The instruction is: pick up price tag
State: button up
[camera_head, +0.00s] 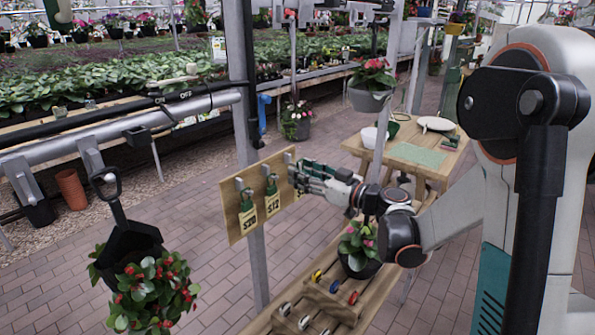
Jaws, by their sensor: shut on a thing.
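A wooden board (234,200) with metal hooks is fixed to a grey post left of centre. A yellow price tag marked $20 (248,222) with a green top hangs on its left hook, and a price tag marked $12 (271,204) hangs on the middle hook. My gripper (300,178) reaches in from the right to the board's right end, just below the right hook (288,158). It is shut on a price tag there; the fingers hide most of that tag, and its price cannot be read.
A black shovel (128,236) hangs at left above a red-flowered plant (155,290). Below my arm stands a slatted bench (375,300) with small coloured items and a potted plant (358,248). A wooden table (418,155) stands behind. The brick floor at lower left is mostly clear.

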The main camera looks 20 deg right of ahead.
jog(key=p+v, duration=0.2)
jog(key=v, duration=1.3)
jog(key=shift+s+p, duration=0.2)
jog(key=shift+p, duration=0.1)
jog(key=shift+d, duration=0.15)
